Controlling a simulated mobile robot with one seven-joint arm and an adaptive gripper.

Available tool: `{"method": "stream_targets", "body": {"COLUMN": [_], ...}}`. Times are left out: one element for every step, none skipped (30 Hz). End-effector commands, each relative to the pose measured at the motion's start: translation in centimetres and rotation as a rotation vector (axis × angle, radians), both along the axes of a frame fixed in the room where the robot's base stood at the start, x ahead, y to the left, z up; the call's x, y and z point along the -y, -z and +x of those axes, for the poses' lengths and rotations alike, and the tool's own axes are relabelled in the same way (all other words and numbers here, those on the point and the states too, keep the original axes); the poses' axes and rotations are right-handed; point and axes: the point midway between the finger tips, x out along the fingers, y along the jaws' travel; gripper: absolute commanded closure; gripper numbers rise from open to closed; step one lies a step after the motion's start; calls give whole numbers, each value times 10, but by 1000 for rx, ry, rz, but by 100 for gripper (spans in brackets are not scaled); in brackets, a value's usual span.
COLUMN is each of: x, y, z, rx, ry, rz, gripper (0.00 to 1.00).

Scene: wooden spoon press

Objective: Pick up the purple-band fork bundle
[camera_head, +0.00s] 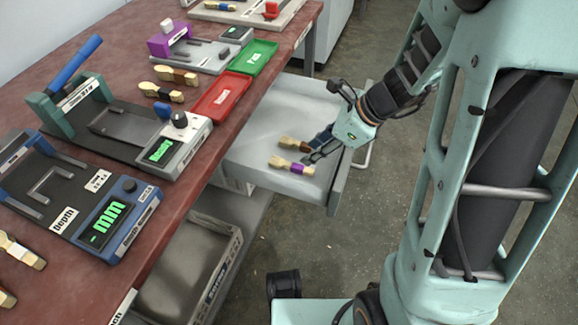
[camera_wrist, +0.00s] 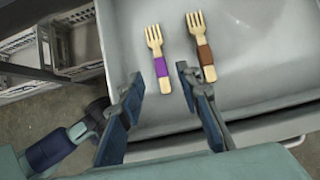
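The purple-band fork bundle (camera_head: 297,168) lies flat in the open grey drawer (camera_head: 262,118). In the wrist view the purple-band fork bundle (camera_wrist: 160,66) has its tines pointing up the picture and its handle end near the gap between my fingertips. A brown-band fork bundle (camera_wrist: 203,52) lies to its right, beyond my right fingertip; it also shows in the head view (camera_head: 293,143). My gripper (camera_head: 314,147) is open and empty over the drawer, its fingers (camera_wrist: 161,78) spread at the handle end of the purple-band bundle. I cannot tell whether they touch anything.
The red-brown bench (camera_head: 120,25) at left holds a press with a blue lever (camera_head: 73,62), a depth gauge (camera_head: 100,225), a red tray (camera_head: 222,95), a green tray (camera_head: 253,57) and several wooden bundles. A grey bin (camera_head: 190,265) stands below. The drawer's far part is bare.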

Motion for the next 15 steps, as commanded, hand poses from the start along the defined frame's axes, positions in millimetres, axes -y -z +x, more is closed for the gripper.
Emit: {"method": "stream_targets", "body": {"x": [-5,-7,-10,-12,-13,-15,-15,-16,-17,-18,-19,-21,-23,-26,-29], "y": [12,16,20,22,24,26,27,28,29,30,32,35,38,41,46], "z": [1,2,3,4,4,5,6,6,6,6,6,7,7,7,8], "rx": [-3,-2,-3,-1,0,1,1,2,2,2,1,1,1,1,1], "ry": [-2,-2,-2,-3,-3,-4,-3,-3,-3,-3,-5,-5,-6,-6,-6], "rz": [-1,0,-1,-2,-2,-2,-1,-2,-2,-2,-3,-3,-2,-2,-2], "gripper": [68,68,68,68,68,68,68,68,68,68,68,68,68,68,68]}}
